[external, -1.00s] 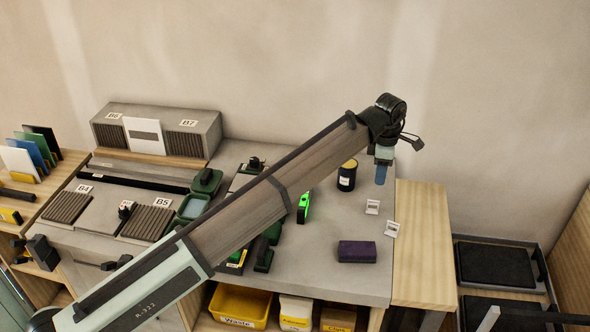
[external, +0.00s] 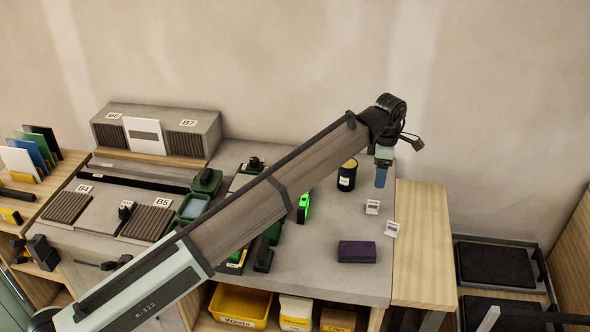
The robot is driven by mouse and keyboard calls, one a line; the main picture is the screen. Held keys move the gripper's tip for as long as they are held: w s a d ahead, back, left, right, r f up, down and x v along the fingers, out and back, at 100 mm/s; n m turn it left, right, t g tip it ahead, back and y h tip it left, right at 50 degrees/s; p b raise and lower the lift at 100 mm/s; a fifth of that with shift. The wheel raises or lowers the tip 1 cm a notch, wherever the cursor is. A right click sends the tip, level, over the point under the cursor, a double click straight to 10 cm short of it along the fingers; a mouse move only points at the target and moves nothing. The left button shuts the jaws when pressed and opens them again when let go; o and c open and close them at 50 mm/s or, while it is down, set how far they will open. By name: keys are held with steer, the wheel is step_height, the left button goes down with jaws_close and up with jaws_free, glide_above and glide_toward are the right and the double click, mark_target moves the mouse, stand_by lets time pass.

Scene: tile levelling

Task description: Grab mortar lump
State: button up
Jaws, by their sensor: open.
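My gripper (external: 381,177) hangs at the end of my arm above the right side of the grey worktop (external: 335,275). Its blue fingertips point down, and nothing shows between them. It is to the right of a dark jar (external: 347,176) with a yellowish top. I cannot make out a mortar lump for certain; my arm hides part of the worktop's middle.
Green tools and a bright green device (external: 303,207) sit beside my arm. A yellow Waste bin (external: 240,306) stands below. Ribbed panels (external: 146,222) lie left.

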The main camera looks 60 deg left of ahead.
steer(key=shift+o, duration=0.3)
steer(key=r+m, duration=0.1)
glide_above(291, 154)
steer(key=f, duration=0.8)
steer(key=shift+s+a, duration=0.1)
steer(key=shift+s, duration=0.15)
steer(key=shift+w+f, duration=0.15)
steer(key=shift+f, duration=1.2)
steer(key=shift+w+f, duration=0.15)
steer(key=shift+f, duration=1.2)
